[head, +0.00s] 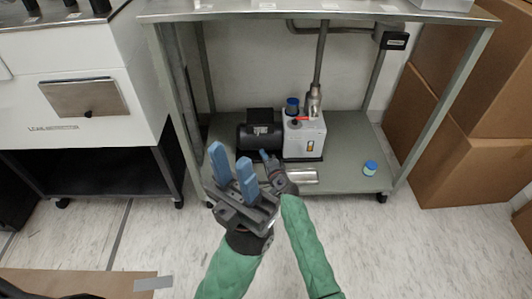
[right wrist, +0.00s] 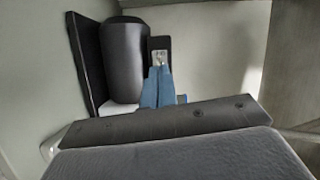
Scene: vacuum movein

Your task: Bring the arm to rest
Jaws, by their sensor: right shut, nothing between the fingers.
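In the head view, my left gripper (head: 233,168) is in front of the lower shelf with its two blue fingers spread apart and nothing between them. My right gripper (head: 265,156) is just right of it, in front of the pump, with its blue fingers together and empty. In the right wrist view the shut blue fingers (right wrist: 158,88) point toward a dark rounded cylinder and a small pale plate. The vacuum pump (head: 304,137), a pale box with a black motor (head: 260,132), stands on the lower shelf. Whether the right fingertips touch the pump cannot be told.
The metal table (head: 400,12) has a grey lower shelf (head: 345,150) and slanting legs. A blue-capped jar (head: 370,168) and a silver cylinder (head: 303,175) are on the shelf. Cardboard boxes (head: 480,165) stand right, a white cabinet (head: 70,125) left. The front floor is partly open.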

